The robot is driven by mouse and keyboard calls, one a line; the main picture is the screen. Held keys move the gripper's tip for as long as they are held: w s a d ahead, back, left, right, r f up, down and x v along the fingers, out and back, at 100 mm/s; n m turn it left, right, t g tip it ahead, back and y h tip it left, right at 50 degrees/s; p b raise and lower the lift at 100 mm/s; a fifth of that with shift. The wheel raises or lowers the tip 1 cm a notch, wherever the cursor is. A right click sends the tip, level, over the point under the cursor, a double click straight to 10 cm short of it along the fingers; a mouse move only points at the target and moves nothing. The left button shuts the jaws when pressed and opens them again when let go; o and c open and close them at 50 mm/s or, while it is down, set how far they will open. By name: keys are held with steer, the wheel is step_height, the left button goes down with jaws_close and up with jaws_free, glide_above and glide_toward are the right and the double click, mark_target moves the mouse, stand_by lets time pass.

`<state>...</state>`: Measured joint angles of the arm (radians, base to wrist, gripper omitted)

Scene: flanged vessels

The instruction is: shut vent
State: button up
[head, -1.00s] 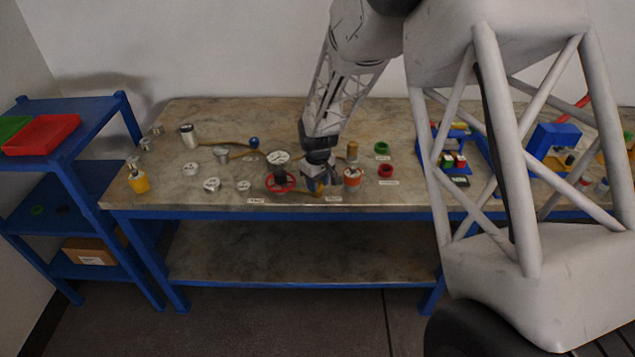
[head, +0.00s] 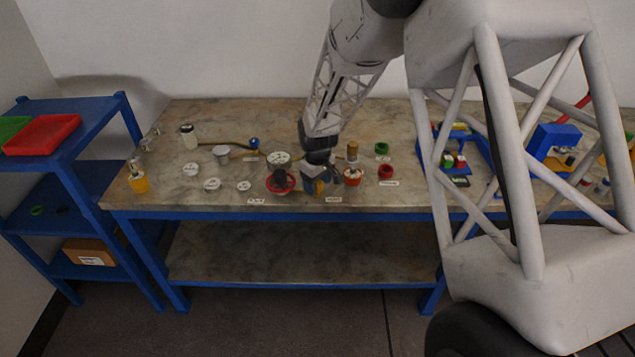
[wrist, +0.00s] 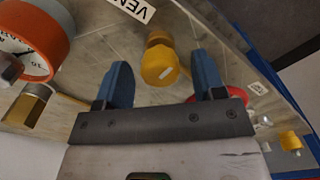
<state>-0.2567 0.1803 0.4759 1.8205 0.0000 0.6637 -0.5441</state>
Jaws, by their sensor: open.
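The vent's yellow knob (wrist: 159,64) shows in the wrist view, near the label reading "VEN" (wrist: 131,8). My gripper (wrist: 160,58) has its two blue fingers apart, one on each side of the knob in the picture. I see no finger touching it, and the depth between them is hard to judge. In the head view my gripper (head: 315,186) is low over the front of the bench, above the vent label (head: 333,199), and mostly hides the knob.
A red handwheel (head: 281,182) stands close left of my gripper. An orange-ringed gauge (head: 353,177) stands close right; it also shows in the wrist view (wrist: 36,38). Several metal lids and a yellow bottle (head: 139,183) are further left on the bench (head: 220,115).

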mark_target(319, 184)
steer(key=shift+r, duration=3.9)
steer(key=shift+s+d+r, duration=0.15)
steer(key=shift+d+r, duration=0.05)
steer(key=shift+r, duration=0.15)
steer(key=s+d+r+m+t, duration=0.1)
steer(key=s+d+r+m, duration=0.1)
steer(key=s+d+r, duration=0.55)
steer(key=s+d+r+m, duration=0.3)
steer(key=s+d+r, duration=0.1)
steer(key=s+r, duration=0.55)
steer(key=s+d+r+m, duration=0.1)
steer(key=s+d+m, duration=0.1)
steer(key=s, duration=1)
steer(key=s+d+r+m+t, duration=0.1)
steer(key=s+d, duration=0.4)
steer(key=s, duration=0.6)
steer(key=shift+s+r+m+t, duration=0.3)
steer(key=shift+s+r+m, duration=0.1)
steer(key=shift+m, duration=0.3)
